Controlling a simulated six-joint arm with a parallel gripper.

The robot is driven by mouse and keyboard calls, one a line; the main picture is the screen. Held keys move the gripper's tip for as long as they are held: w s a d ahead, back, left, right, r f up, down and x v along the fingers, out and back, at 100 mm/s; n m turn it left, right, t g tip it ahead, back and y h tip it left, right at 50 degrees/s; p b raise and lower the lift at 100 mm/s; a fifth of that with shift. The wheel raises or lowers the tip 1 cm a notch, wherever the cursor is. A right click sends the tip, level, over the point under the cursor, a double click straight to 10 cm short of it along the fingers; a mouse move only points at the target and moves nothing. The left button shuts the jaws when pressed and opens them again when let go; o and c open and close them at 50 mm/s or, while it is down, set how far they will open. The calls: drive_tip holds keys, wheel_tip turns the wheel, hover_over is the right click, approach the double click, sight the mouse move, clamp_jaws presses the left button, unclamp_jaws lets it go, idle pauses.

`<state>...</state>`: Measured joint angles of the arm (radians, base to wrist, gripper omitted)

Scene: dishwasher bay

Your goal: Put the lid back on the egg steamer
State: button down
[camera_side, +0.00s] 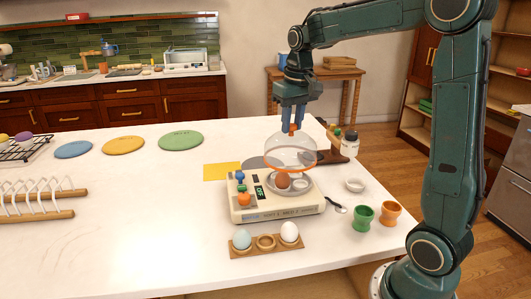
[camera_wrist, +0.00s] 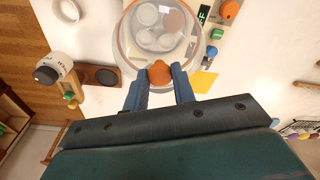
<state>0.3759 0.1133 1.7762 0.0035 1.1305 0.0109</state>
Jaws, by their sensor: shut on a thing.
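The egg steamer (camera_side: 275,212) is a cream box on the white table, with a small display and coloured knobs on its left side. A brown egg (camera_side: 283,180) sits in its round tray, which shows several cups in the wrist view (camera_wrist: 148,38). The clear dome lid (camera_side: 290,152) with an orange rim hangs above the tray, apart from it. My gripper (camera_side: 292,127) is shut on the lid's orange knob (camera_wrist: 159,73), seen between the blue fingers in the wrist view. In the wrist view the lid overlaps the tray; its exact height is hard to tell.
A wooden holder (camera_side: 265,246) with a pale blue egg and a white egg stands in front. Green (camera_side: 363,215) and orange (camera_side: 390,212) cups, a spoon (camera_side: 337,208) and a small white bowl (camera_side: 355,185) are to the right.

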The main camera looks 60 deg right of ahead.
sight(292, 136)
drive_tip(key=shift+f, duration=3.05)
drive_tip(key=shift+f, duration=0.2)
idle(0.3)
drive_tip(key=c, duration=0.6)
unclamp_jaws()
drive_tip(key=shift+r, duration=0.2)
drive_tip(key=shift+r, duration=3.3)
drive_tip(key=shift+c, duration=0.4)
